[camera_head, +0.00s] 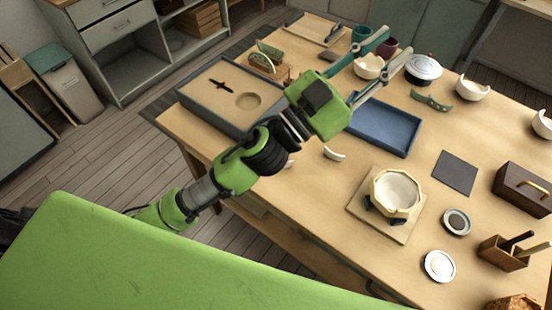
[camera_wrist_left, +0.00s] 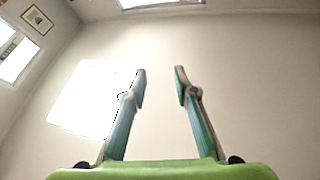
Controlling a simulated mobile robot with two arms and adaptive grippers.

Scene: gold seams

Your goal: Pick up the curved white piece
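A small curved white piece (camera_head: 334,154) lies on the wooden table (camera_head: 312,200), in front of the blue tray. Another small white piece (camera_head: 290,163) shows near the table's front edge, partly hidden by my left arm. A cream bowl (camera_head: 396,192) with an angular rim stands in dark supports on a square wooden board (camera_head: 404,231). My left gripper (camera_head: 398,42) is open and empty, raised above the table and pointing up and away from the white pieces. In the left wrist view its fingers (camera_wrist_left: 160,70) are apart, with only wall behind. My right gripper is not in view.
A blue tray (camera_head: 384,138) and a grey-rimmed tray (camera_head: 190,94) lie near my left arm. White bowls (camera_head: 472,90), a green curved object (camera_head: 430,101), a dark mat (camera_head: 455,172) and a wooden box (camera_head: 524,188) stand further right. Bare table surrounds the curved piece.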

